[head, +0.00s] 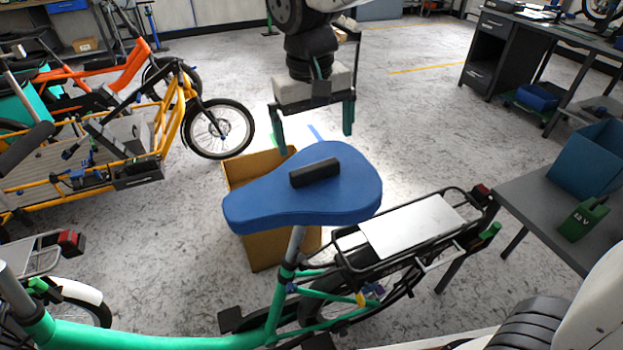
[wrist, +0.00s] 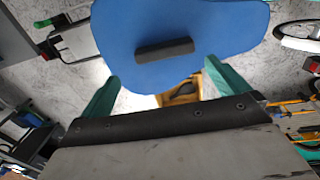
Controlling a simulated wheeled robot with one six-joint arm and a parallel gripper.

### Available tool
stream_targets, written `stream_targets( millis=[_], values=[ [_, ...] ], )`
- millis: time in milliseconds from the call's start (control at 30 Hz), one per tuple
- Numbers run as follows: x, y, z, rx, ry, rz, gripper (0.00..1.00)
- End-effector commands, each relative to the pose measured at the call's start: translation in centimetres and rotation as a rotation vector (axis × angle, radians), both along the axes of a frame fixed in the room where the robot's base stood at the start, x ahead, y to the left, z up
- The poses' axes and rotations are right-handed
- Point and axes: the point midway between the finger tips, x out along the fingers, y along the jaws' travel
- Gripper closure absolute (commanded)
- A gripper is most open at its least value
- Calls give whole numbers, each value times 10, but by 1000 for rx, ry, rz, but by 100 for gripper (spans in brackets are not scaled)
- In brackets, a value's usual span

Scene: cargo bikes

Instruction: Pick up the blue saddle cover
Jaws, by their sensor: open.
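The blue saddle cover (head: 340,195) sits on the saddle of a green bike, with a dark block-like grip (head: 314,172) on its top. In the wrist view the blue cover (wrist: 215,30) fills the upper middle, and its dark grip (wrist: 165,49) lies ahead of the fingers. My gripper (head: 316,138) is open and empty, with its green fingers pointing down above and just behind the cover in the head view. In the wrist view my gripper (wrist: 158,78) has its two fingers wide apart. The saddle beneath the cover is hidden.
A cardboard box (head: 270,247) stands on the floor behind the seat post. The rear rack (head: 412,230) carries a pale plate. A grey table (head: 540,205) with a blue bin (head: 592,160) and a green battery (head: 584,218) is at right. A yellow cargo bike (head: 135,150) stands left.

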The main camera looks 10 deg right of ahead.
Motion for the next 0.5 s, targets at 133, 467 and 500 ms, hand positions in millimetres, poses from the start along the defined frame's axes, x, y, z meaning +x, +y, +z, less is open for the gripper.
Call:
stream_targets(
  millis=[133, 467, 500],
  values=[
    [3, 7, -13, -4, 3, 7, 0],
    [5, 4, -55, -5, 3, 6, 0],
    [6, 4, -62, -5, 4, 7, 0]
  ],
)
